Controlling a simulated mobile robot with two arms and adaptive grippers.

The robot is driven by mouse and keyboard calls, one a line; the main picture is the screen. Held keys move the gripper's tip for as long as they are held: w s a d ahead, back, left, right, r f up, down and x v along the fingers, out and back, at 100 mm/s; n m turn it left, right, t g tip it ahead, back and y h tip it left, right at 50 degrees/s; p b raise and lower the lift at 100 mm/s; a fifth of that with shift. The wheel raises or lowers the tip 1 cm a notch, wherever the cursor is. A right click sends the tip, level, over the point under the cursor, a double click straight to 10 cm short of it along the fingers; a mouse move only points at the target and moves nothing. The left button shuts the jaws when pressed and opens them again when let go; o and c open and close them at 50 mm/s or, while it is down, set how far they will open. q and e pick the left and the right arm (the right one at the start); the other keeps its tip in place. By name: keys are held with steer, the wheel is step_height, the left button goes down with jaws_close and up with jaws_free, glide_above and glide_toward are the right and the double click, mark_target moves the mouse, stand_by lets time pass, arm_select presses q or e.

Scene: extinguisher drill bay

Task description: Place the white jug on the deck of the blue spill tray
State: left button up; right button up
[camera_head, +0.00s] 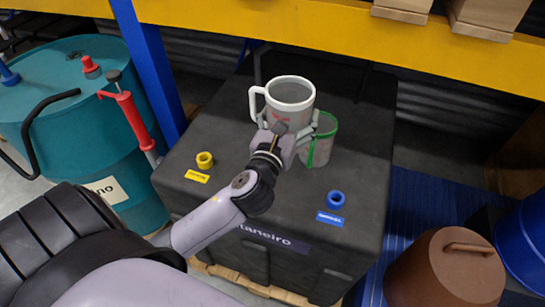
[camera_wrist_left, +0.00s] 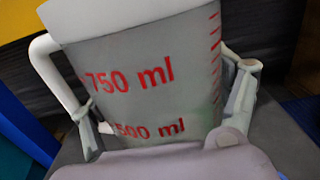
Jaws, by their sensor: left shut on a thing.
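The white jug (camera_head: 290,93) has a white rim, a handle on its left and red markings. It is upright over the back part of a black block's top; I cannot tell whether it touches it. My left gripper (camera_head: 292,133) is shut on the jug, and in the left wrist view the jug (camera_wrist_left: 150,80) fills the space between the fingers. A blue ribbed surface (camera_head: 412,205), low at the right of the block, looks like the deck of the blue spill tray. The right gripper is not in view.
A green-trimmed jug (camera_head: 322,150) stands just right of my gripper. The black block (camera_head: 350,100) also bears a yellow ring (camera_head: 204,160) and a blue ring (camera_head: 335,198). A brown container (camera_head: 445,275) and a blue drum (camera_head: 530,245) crowd the ribbed surface's front. A teal drum (camera_head: 95,150) stands left.

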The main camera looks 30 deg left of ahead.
arm_select(q)
steer(key=shift+w+a+r, duration=0.1)
steer(key=shift+w+a, duration=0.2)
steer(key=shift+w, duration=0.15)
step_height(320, 180, down, 8)
steer(key=shift+s+r+b, duration=0.1)
steer(key=shift+r+b, duration=0.1)
steer(key=shift+b, duration=0.8)
step_height(320, 180, down, 11)
steer(key=b, duration=0.4)
steer(key=shift+f+b, duration=0.3)
steer(key=shift+f, duration=0.2)
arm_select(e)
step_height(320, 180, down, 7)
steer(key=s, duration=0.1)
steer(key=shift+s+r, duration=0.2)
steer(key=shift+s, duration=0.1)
